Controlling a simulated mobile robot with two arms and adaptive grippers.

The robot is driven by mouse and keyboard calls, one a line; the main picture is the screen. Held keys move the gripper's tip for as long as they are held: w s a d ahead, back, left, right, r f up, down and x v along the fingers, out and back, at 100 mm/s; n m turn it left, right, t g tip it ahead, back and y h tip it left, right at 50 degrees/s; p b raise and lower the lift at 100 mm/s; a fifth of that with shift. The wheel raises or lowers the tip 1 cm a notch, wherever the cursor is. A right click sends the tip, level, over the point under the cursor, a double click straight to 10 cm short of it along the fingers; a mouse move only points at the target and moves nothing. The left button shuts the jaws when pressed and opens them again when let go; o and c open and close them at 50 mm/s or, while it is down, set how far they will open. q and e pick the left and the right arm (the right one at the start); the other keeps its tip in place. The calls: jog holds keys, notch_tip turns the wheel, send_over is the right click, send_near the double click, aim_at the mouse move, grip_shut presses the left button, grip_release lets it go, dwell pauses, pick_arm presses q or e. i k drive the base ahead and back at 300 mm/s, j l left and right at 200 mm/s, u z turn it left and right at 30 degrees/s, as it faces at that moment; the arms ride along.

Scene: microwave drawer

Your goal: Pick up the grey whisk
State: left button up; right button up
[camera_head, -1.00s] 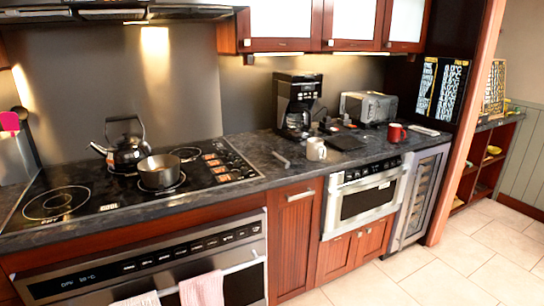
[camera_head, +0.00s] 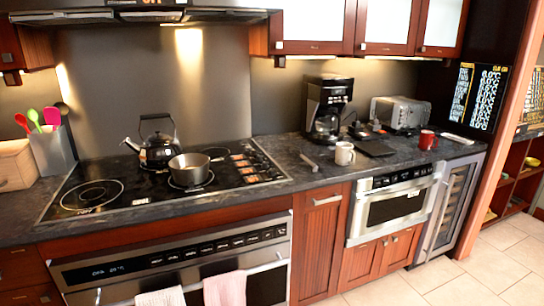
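I cannot make out a grey whisk for certain. A small grey elongated item (camera_head: 309,162) lies on the dark counter (camera_head: 285,150), just left of the white mug (camera_head: 344,153); it is too small to tell whether it is the whisk. A grey utensil holder (camera_head: 52,152) at the left holds red, green and pink utensils and a dark one whose shape is unclear. Neither of my grippers is in view.
A kettle (camera_head: 159,148) and a pot (camera_head: 189,169) stand on the cooktop (camera_head: 112,206). A coffee maker (camera_head: 326,108), a toaster (camera_head: 400,114) and a red mug (camera_head: 426,139) stand to the right. A wooden box (camera_head: 15,165) is at far left. Tiled floor is clear at lower right.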

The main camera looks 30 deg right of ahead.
aim_at(314, 169)
jog(key=l+u, duration=1.5)
jog(key=k+l+u, duration=0.1)
jog(key=k+l, duration=0.15)
jog(key=l, duration=0.3)
jog(key=k+l+u, duration=0.15)
jog(key=l, duration=0.35)
jog(key=k+l+u, duration=0.1)
jog(key=k+l, duration=0.3)
jog(key=k+l+u, duration=0.15)
jog(key=k+l, duration=0.15)
jog(key=l, duration=0.25)
